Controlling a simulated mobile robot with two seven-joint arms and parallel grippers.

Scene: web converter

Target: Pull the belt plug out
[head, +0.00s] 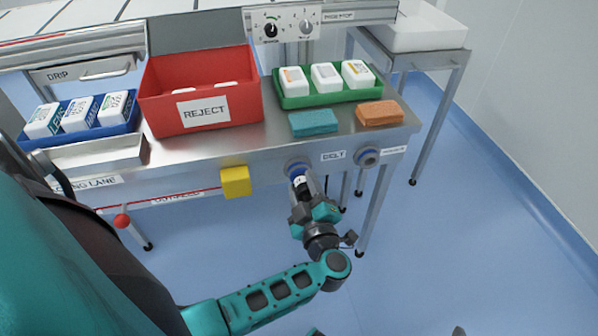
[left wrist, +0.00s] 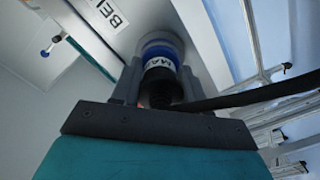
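The belt plug (head: 301,183) is a dark plug with a white label band, sitting at the blue-ringed socket under the "BELT" sign (head: 333,155) on the bench front. In the left wrist view the black plug (left wrist: 160,88) points into the blue-ringed socket (left wrist: 160,48), with a dark cable running off to the right. My left gripper (head: 305,188) has its fingers on both sides of the plug and appears closed on it; it also shows in the left wrist view (left wrist: 158,90). My right gripper is not clearly visible.
A yellow box (head: 236,182) and a red knob (head: 122,221) are on the left front. On the bench are a red reject bin (head: 160,117), a green tray (head: 325,98), a teal sponge (head: 314,122) and an orange sponge (head: 379,113).

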